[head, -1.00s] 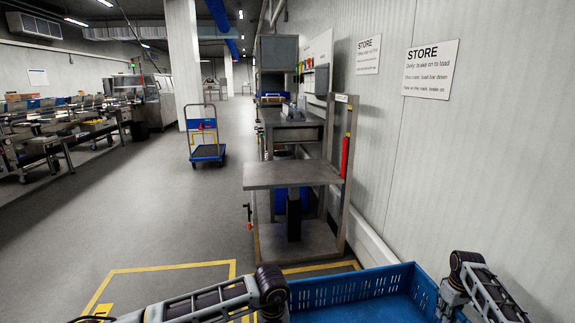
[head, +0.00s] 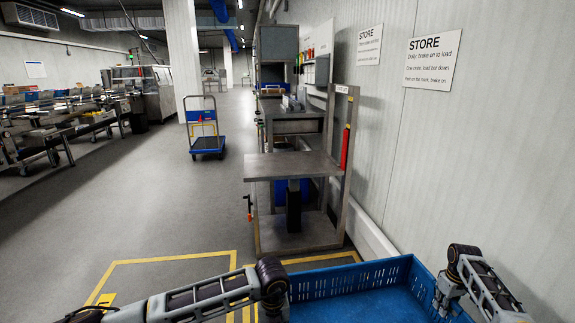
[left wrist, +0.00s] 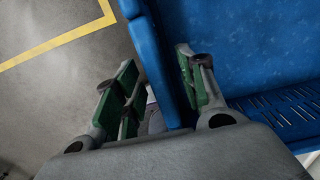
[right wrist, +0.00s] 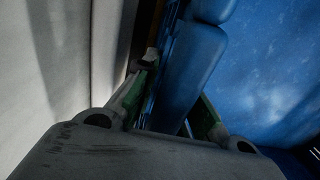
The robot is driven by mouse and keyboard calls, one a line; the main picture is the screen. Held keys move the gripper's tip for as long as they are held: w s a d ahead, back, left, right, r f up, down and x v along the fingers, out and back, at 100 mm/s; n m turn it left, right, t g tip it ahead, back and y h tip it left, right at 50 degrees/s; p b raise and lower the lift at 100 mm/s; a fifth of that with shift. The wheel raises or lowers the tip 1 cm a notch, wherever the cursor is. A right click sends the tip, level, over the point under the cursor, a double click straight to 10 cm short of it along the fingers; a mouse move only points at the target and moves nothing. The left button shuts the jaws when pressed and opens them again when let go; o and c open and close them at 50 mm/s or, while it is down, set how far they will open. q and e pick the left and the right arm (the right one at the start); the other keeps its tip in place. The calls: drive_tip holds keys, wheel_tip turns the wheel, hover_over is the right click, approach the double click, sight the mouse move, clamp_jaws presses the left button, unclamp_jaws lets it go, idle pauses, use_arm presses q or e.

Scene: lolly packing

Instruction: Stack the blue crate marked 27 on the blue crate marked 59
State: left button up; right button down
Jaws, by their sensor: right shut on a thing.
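A large blue crate (head: 355,286) with slotted walls is at the bottom of the head view, between my arms; its near side is cut off and no number shows. My right gripper (head: 440,298) is at its right wall; in the right wrist view the fingers (right wrist: 178,85) are shut on that wall. In the left wrist view my left gripper (left wrist: 160,75) straddles the crate's left wall (left wrist: 146,45), one finger outside and one inside, with a gap beside the wall. I cannot tell which number this crate bears. A second marked crate cannot be made out.
A grey metal stand with a flat top (head: 293,166) is ahead, with something blue beneath it. A blue hand trolley (head: 207,142) stands farther back. Yellow floor lines (head: 180,258) lie front left. A wall (head: 480,150) runs along the right.

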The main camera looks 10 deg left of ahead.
drive_tip(key=shift+w+r, duration=0.1)
drive_tip(key=shift+r, duration=0.05)
drive_tip(key=c, duration=1.4)
unclamp_jaws()
use_arm(q)
drive_tip(key=shift+r, duration=0.1)
drive_tip(key=shift+r, duration=3.9)
use_arm(e)
drive_tip(key=shift+r, duration=3.9)
